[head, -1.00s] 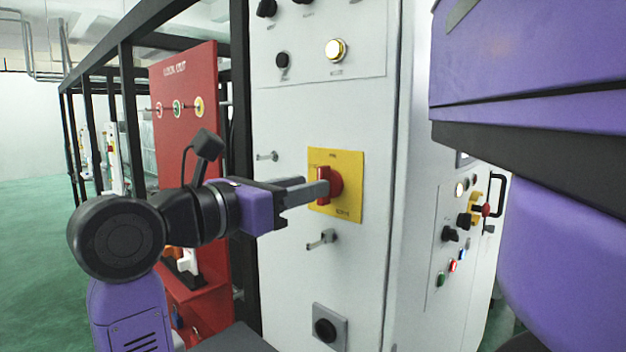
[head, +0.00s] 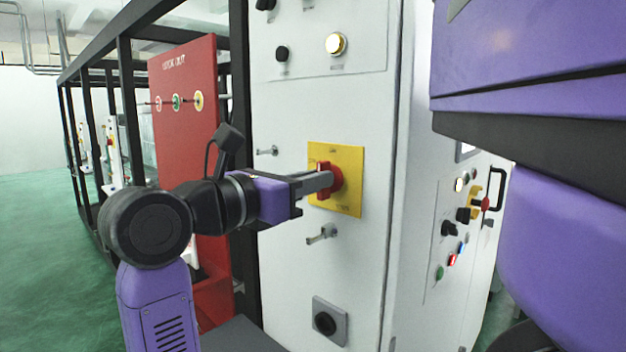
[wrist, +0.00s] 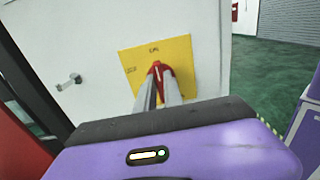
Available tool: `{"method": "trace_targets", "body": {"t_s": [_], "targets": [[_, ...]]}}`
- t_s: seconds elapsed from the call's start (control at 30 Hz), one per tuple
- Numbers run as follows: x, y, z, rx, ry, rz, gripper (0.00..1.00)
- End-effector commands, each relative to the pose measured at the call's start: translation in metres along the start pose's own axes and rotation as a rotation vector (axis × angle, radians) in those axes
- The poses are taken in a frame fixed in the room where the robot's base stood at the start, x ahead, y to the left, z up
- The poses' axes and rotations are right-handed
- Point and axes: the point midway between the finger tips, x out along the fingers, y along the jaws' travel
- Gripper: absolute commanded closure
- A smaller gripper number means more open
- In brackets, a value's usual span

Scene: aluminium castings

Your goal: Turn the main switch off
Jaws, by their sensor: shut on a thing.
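The main switch is a red rotary handle (head: 333,180) on a yellow plate (head: 350,198), fixed to the front of a white cabinet (head: 290,115). My gripper (head: 325,181) reaches it from the left, with both fingers closed around the handle. In the wrist view the red handle (wrist: 157,71) shows between the two grey fingertips (wrist: 157,82), in front of the yellow plate (wrist: 180,52). The fingers hide part of the handle, and the lettering on the plate is too small to read.
Small metal latches (head: 321,234) sit below and left of the plate. A black round knob (head: 325,323) is lower down, and a lit button (head: 336,44) is above. A red lockout board (head: 185,130) stands behind my arm. A control panel (head: 460,225) is to the right.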

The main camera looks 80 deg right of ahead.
Motion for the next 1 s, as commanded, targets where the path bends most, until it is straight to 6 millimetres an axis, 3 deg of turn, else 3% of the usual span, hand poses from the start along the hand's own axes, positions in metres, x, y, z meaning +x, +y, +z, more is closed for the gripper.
{"method": "trace_targets", "body": {"t_s": [0.37, 1.0], "targets": [[-0.0009, 0.0017, -0.0002, -0.149, 0.002, 0.003, 1.00], [-0.0009, 0.0051, -0.0019, -0.732, 0.001, 0.004, 1.00]]}}
